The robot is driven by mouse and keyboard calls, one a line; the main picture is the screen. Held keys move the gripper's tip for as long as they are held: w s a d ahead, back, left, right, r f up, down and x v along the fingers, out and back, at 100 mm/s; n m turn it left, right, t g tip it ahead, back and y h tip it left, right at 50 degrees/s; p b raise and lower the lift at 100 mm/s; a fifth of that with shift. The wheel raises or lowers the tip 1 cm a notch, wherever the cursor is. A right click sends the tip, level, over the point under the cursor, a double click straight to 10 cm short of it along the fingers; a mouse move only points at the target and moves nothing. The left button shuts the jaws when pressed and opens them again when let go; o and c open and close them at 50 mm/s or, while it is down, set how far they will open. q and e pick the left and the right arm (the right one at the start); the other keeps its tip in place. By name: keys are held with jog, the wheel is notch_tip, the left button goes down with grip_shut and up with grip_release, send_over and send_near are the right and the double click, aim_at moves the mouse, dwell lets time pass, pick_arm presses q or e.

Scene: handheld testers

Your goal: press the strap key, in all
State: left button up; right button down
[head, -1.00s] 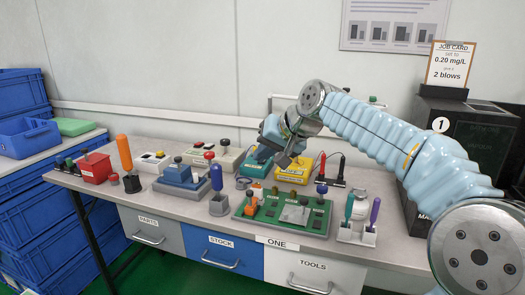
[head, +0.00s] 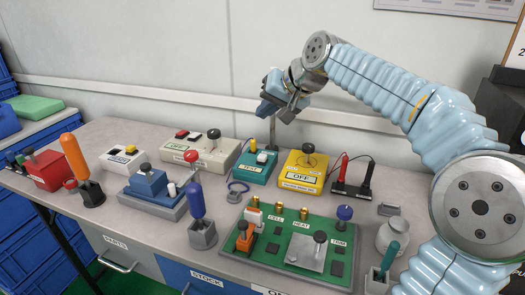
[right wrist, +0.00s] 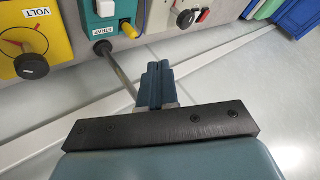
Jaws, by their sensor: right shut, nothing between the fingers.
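The teal tester (head: 248,176), with a strap label, stands at the back of the bench. It carries a yellow plug (head: 253,146) and a white key-like part (head: 262,158). In the right wrist view the teal tester (right wrist: 90,28) shows the STRAP label, the yellow plug (right wrist: 128,30), a white part (right wrist: 105,8) and a black round base (right wrist: 102,47) with a thin metal rod. My right gripper (head: 287,117) is shut and empty, above and behind the tester, apart from its top face. In the right wrist view the fingers (right wrist: 157,75) overlap the rod's near end; contact cannot be told.
The yellow tester (head: 302,176) with a black knob stands close on the right. A cream tester (head: 210,152) stands on the left. A green board (head: 280,238) with small parts lies in front. Red and black probes (head: 353,185) stand at the right. Tall-handled tools crowd the left.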

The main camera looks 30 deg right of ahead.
aim_at(266, 157)
jog(key=shift+f, duration=0.15)
notch_tip(266, 157, down, 9)
jog(key=b, duration=0.6)
jog(key=shift+r, duration=0.2)
dwell(1.7)
jog(key=shift+f+b, duration=0.4)
jog(key=shift+b, duration=0.05)
jog(key=shift+f+b, duration=0.45)
jog(key=shift+f, duration=0.1)
dwell(0.5)
jog(key=shift+r, duration=0.1)
jog(key=shift+r+p, duration=0.9)
